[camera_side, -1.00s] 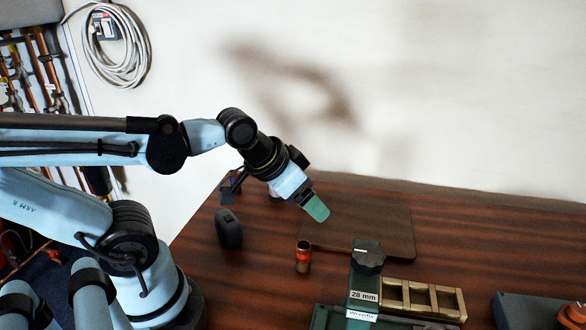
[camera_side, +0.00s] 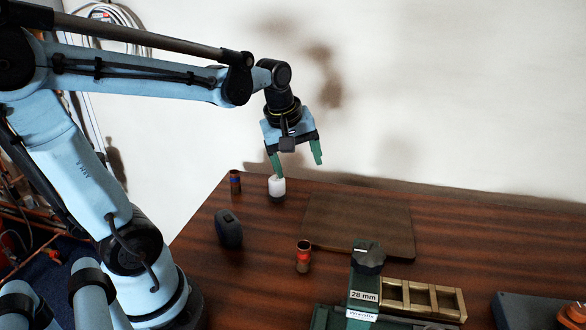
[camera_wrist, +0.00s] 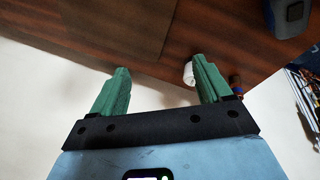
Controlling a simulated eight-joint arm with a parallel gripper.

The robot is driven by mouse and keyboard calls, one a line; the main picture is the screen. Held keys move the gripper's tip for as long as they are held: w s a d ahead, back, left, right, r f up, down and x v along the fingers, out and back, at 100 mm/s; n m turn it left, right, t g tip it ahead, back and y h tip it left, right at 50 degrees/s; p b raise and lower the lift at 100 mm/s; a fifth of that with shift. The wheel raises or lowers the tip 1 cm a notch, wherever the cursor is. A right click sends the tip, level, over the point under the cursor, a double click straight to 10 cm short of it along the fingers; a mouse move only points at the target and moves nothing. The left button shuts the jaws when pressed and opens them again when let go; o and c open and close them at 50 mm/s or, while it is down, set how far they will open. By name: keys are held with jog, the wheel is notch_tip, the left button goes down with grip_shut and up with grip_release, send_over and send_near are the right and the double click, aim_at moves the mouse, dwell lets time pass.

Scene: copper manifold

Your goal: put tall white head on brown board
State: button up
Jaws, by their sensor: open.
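The tall white head (camera_side: 277,186) stands upright near the back left of the table, with a dark lower part. In the wrist view the white head (camera_wrist: 189,74) shows just beside the inner side of one green finger. The brown board (camera_side: 360,225) lies flat on the table to the right of the head, and its bare surface also shows in the wrist view (camera_wrist: 120,22). My gripper (camera_side: 297,168) is open and empty, pointing down. Its left finger is just above or behind the head; I cannot tell whether they touch. Its right finger is over the back edge area.
A small copper piece with a blue band (camera_side: 235,182) stands left of the head. A dark rounded block (camera_side: 228,229) and a red-banded copper piece (camera_side: 303,257) stand nearer. A green fixture (camera_side: 364,285) and wooden rack (camera_side: 423,299) are at the front. The board is clear.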

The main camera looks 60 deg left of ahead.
jog(key=w+a+f+n+g, duration=0.1)
jog(key=w+a+n+g, duration=0.1)
jog(key=a+n, duration=0.65)
jog(key=n+g+h, duration=0.1)
jog(key=n, duration=0.6)
send_over(276, 178)
jog(key=shift+s+d+f+m, duration=0.1)
jog(key=shift+d+f+m, duration=0.05)
jog(key=shift+f, duration=0.4)
jog(key=shift+d+f+m, duration=0.1)
jog(key=shift+f, duration=0.4)
jog(key=shift+a+f, duration=0.1)
jog(key=shift+f, duration=0.1)
notch_tip(276, 178, down, 7)
jog(key=shift+r, duration=0.2)
jog(key=shift+a+f, duration=0.2)
jog(key=shift+f, duration=2.35)
jog(key=shift+c, duration=0.2)
jog(key=c, duration=1.2)
